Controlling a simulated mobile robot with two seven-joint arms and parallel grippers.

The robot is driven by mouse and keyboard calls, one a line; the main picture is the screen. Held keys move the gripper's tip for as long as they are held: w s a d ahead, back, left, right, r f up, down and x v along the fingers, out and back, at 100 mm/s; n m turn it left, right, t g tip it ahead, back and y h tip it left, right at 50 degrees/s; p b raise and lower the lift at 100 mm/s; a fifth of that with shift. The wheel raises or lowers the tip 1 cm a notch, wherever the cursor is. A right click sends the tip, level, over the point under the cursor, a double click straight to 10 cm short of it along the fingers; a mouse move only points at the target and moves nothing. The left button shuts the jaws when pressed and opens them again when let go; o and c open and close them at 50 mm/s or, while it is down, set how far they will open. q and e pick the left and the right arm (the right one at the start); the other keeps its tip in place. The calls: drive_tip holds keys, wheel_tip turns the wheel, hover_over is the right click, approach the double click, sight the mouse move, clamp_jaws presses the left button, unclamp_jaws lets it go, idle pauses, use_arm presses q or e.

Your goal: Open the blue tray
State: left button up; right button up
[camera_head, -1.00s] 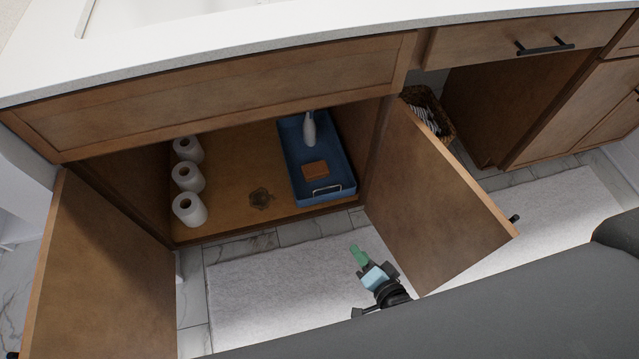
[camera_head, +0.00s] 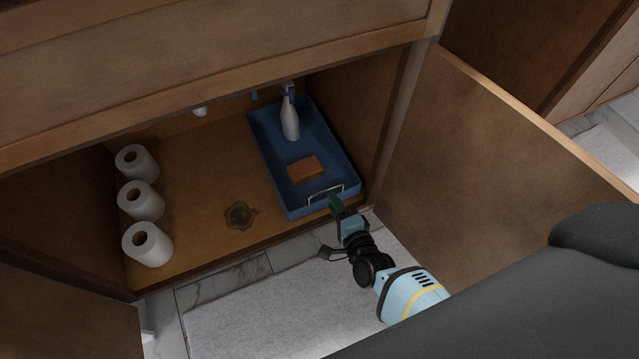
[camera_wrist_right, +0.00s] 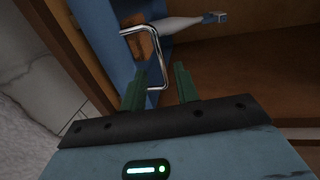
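The blue tray (camera_head: 268,150) lies on the floor of the open cabinet, at its right side. It also shows in the right wrist view (camera_wrist_right: 97,30). A metal handle (camera_head: 325,194) is on its front end and shows as a loop in the right wrist view (camera_wrist_right: 152,45). My right gripper (camera_head: 335,203) is at the tray's front, by the handle. In the right wrist view its two green fingers (camera_wrist_right: 163,85) are apart, with the lower end of the handle showing between them. I cannot tell whether they touch it. My left gripper is not in view.
In the tray are a white spray bottle (camera_head: 290,118) and a brown block (camera_head: 305,169). Several paper rolls (camera_head: 141,200) stand at the cabinet's left. The right cabinet door (camera_head: 490,150) stands open beside my right arm. A light rug (camera_head: 260,315) lies in front.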

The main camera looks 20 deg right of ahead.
sight(325, 190)
drive_tip(key=w+b, duration=0.1)
drive_tip(key=w, duration=0.2)
drive_tip(key=w+f+b, duration=0.1)
drive_tip(key=w, duration=0.2)
drive_tip(key=shift+a+f+b, duration=0.1)
drive_tip(key=shift+f+b, duration=0.1)
drive_tip(key=shift+b, duration=0.15)
drive_tip(key=shift+w+b, duration=0.3)
drive_tip(key=shift+w, duration=0.45)
drive_tip(key=shift+c, duration=0.2)
clamp_jaws()
